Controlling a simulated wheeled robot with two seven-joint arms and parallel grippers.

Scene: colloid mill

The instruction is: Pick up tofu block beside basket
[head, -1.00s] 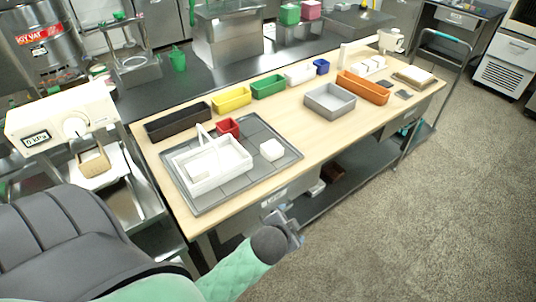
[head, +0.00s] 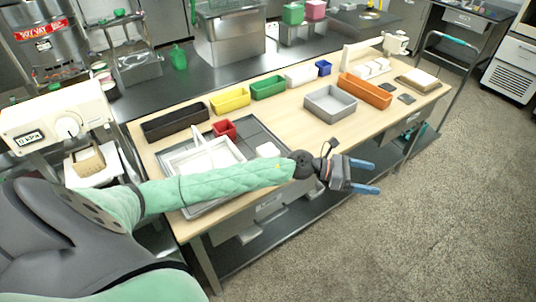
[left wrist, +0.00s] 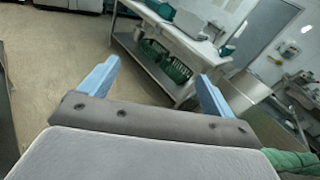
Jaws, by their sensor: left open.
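The white tofu block (head: 267,150) sits on the grey tray (head: 262,133) to the right of the white basket (head: 205,155). My left forearm now covers the near part of the basket and tray, and the block's lower edge is close behind it. My left gripper (head: 371,177) is stretched out past the table's front edge, to the right of the block, and is empty. In the left wrist view its two blue fingers (left wrist: 155,88) are spread wide with nothing between them. My right gripper is in no view.
A small red bin (head: 224,129) stands on the tray behind the basket. Brown, yellow (head: 230,99), green (head: 268,87) and blue bins line the table's back edge. A grey bin (head: 330,104) and an orange bin (head: 365,92) stand further right.

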